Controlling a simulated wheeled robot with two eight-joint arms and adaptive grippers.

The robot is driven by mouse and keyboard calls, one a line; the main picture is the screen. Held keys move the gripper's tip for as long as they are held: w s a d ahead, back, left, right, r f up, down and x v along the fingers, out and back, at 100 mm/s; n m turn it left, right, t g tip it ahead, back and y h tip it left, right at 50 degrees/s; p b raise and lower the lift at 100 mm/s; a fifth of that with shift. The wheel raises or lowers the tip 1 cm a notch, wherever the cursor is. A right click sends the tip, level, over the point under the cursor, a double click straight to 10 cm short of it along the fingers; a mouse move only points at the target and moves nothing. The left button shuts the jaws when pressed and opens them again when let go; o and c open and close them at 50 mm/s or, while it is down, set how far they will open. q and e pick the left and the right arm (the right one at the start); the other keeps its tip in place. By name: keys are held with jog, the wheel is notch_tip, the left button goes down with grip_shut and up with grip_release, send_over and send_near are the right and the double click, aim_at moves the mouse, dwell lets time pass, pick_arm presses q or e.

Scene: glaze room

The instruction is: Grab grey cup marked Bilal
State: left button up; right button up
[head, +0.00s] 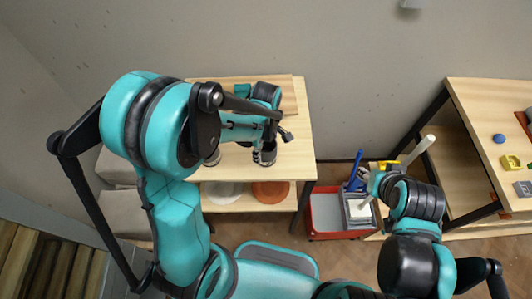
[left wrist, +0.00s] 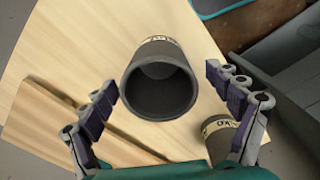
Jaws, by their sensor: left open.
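A dark grey cup (left wrist: 160,102) with a pale label band stands between the spread fingers of my left gripper (left wrist: 161,82) in the left wrist view, its mouth facing the camera. Its label shows only at the far edge and I cannot read the name. A second grey cup (left wrist: 218,136) stands by the right finger, its label partly hidden and seeming to end in "iko". In the head view my left gripper (head: 272,134) is over the wooden table, with a labelled cup (head: 265,157) just below. My right gripper (head: 372,184) is near the bins; its jaws are unclear.
The wooden table (head: 295,150) carries a board (head: 290,97) at its back. A red bin (head: 325,214) and a grey tray (head: 358,212) stand to the right. Another table (head: 480,110) with small coloured items is far right.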

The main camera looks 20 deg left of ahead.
aim_at(266, 151)
pick_arm(q)
notch_tip(266, 151, down, 3)
jog(key=shift+w+b, duration=0.1)
jog(key=shift+b, duration=0.2)
jog(key=c, duration=1.4)
jog(key=shift+r, duration=0.1)
jog(key=shift+c, duration=0.2)
